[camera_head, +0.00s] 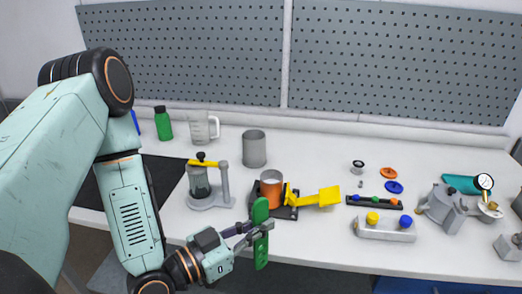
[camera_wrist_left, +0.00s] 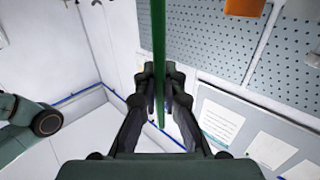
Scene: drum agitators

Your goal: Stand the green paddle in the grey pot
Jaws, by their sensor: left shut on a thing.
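The green paddle (camera_head: 261,252) is in my left gripper (camera_head: 262,229), which is shut on it near the front edge of the bench. The paddle stands roughly upright, with green showing above and below the fingers. In the left wrist view the paddle (camera_wrist_left: 159,45) shows edge-on as a thin green strip between the fingers (camera_wrist_left: 160,90). The grey pot (camera_head: 254,148) stands upright on the bench, farther back than the gripper and apart from it. My right gripper is not in view.
A clear jug (camera_head: 203,128) and green bottle (camera_head: 162,123) stand at the back.

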